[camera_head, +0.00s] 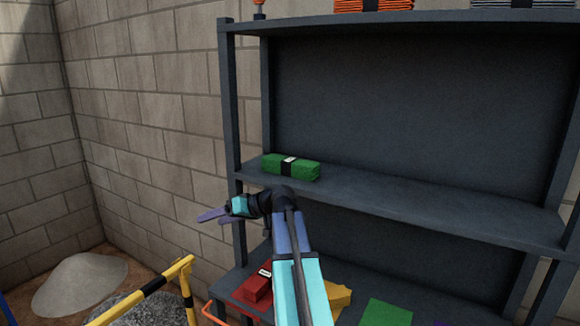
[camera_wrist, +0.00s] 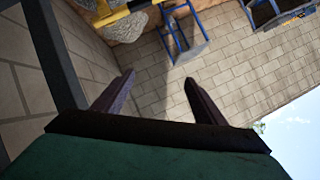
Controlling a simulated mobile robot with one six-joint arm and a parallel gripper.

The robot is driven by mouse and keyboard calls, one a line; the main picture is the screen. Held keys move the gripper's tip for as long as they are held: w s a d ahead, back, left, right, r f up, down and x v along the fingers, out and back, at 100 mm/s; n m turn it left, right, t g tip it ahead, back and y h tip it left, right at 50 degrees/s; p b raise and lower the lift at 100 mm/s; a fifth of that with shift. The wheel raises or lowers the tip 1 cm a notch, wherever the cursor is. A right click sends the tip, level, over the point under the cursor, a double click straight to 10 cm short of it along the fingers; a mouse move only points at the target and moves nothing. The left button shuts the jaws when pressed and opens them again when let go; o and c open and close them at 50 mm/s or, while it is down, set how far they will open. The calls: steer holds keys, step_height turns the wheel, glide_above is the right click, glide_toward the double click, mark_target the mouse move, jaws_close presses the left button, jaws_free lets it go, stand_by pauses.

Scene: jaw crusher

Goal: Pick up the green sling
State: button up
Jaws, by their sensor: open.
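The green sling (camera_head: 291,167) is a folded green bundle with a black band and a white label. It lies on the left part of the middle shelf (camera_head: 420,206) in the head view. My gripper (camera_head: 211,216) is below and left of the sling in that picture, beside the rack's left post, with its fingers pointing left, away from the sling. In the wrist view my gripper (camera_wrist: 159,80) shows two fingers spread apart with nothing between them. I cannot make out the sling in the wrist view.
The lower shelf holds a red bundle (camera_head: 256,286), a yellow item (camera_head: 338,299) and a flat green item (camera_head: 386,312). Orange bundles (camera_head: 373,5) lie on the top shelf. A block wall (camera_head: 150,110) stands left. A yellow-black barrier (camera_head: 150,288) is at lower left.

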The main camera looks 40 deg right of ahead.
mark_target(291, 160)
steer(key=s+d+r+t, duration=0.1)
steer(key=d+r, duration=0.2)
steer(key=r, duration=0.4)
steer(key=s+d+r+t, duration=0.1)
steer(key=s+d+r, duration=0.15)
steer(key=r, duration=0.45)
steer(key=s+d+r, duration=0.1)
steer(key=s+d, duration=0.1)
steer(key=d, duration=0.2)
steer(key=s+d+r+h, duration=0.1)
steer(key=d+r, duration=0.1)
steer(key=d, duration=0.3)
steer(key=s+d+r+n+t+h, duration=0.1)
steer(key=s+d+r, duration=0.1)
steer(key=d, duration=0.2)
steer(key=shift+s+d+r+b, duration=0.15)
steer(key=shift+s+d+b, duration=0.15)
steer(key=shift+d, duration=0.1)
steer(key=s+d+n, duration=0.1)
steer(key=s+d, duration=0.3)
steer(key=d, duration=0.1)
steer(key=s+d+n, duration=0.2)
steer(key=s+d, duration=0.2)
steer(key=s, duration=0.1)
steer(key=shift+d+r+g+h, duration=0.1)
steer(key=shift+d+g+h, duration=0.2)
steer(key=shift+d+h, duration=0.1)
steer(key=shift+s+d, duration=0.2)
steer(key=shift+s, duration=0.2)
